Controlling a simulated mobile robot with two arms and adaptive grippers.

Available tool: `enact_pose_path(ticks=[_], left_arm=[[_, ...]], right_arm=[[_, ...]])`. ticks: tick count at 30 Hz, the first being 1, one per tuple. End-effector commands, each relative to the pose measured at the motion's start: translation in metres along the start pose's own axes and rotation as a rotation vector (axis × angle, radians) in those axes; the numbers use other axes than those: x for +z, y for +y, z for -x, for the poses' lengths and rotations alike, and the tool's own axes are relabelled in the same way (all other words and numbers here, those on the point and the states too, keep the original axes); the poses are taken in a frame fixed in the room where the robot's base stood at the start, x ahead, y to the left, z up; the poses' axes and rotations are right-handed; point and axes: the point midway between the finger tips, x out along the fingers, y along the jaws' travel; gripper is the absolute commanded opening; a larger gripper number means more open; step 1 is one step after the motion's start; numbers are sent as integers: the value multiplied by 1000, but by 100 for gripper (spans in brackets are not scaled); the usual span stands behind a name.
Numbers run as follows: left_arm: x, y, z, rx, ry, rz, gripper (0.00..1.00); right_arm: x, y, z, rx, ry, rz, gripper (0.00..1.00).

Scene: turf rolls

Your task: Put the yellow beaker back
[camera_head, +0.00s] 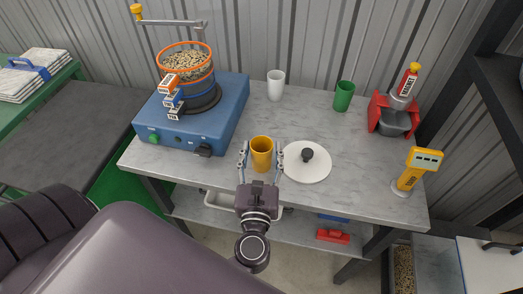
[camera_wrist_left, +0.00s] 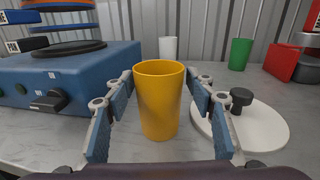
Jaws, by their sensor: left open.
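The yellow beaker (camera_head: 261,154) stands upright on the grey table near its front edge, between the blue machine and the white lid. My left gripper (camera_head: 262,160) is open, with one finger on each side of the beaker. In the left wrist view the beaker (camera_wrist_left: 158,100) is between the blue finger pads of the gripper (camera_wrist_left: 158,110), with a visible gap on each side. The white beaker (camera_head: 276,85) and the green beaker (camera_head: 344,96) stand upright farther back on the table. My right gripper is not in view.
The blue machine (camera_head: 192,130) with a sieve of grain stands at left. The white round lid (camera_head: 307,168) with a black knob lies close right of the beaker. A red scoop-like holder (camera_head: 380,112) and a yellow meter (camera_head: 411,176) stand at right.

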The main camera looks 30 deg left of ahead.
Motion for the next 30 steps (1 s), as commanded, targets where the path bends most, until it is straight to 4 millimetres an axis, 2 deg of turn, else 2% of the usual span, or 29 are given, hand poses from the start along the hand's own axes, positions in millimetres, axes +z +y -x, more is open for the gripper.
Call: enact_pose_path(ticks=[7, 15, 24, 30], left_arm=[[3, 0, -21, -1, -2, -3, 51], [4, 0, -59, -2, -1, -4, 51], [2, 1, -64, -2, 1, -4, 51], [2, 1, -64, -2, 1, -4, 30]], right_arm=[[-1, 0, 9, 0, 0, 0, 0], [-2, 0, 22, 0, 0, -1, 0], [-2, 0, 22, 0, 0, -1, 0], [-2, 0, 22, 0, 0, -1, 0]])
